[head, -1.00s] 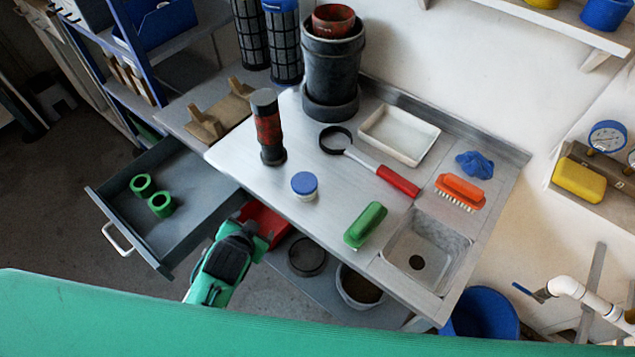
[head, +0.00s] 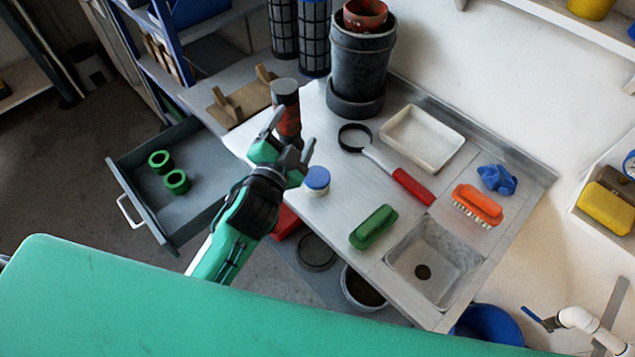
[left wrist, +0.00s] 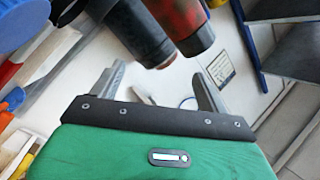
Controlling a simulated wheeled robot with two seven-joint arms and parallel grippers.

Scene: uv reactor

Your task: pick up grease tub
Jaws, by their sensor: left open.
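The grease tub (head: 317,180), a small white jar with a blue lid, appears upright on the metal worktop in the head view. Its blue lid looks to be the round blue shape (left wrist: 20,22) cut off at the top left of the left wrist view. My left gripper (head: 291,138) is open and empty, with its fingers pointing up the picture, just left of and beyond the tub. The open fingers also show in the left wrist view (left wrist: 158,78). The tub is outside the jaws. My right gripper is not in view.
A black and red cylinder (head: 286,97) stands close behind the left fingers. A magnifier with a red handle (head: 412,186), a white tray (head: 423,138), a green brush (head: 373,227) and a sink (head: 435,262) lie to the right. An open drawer (head: 205,205) is at left.

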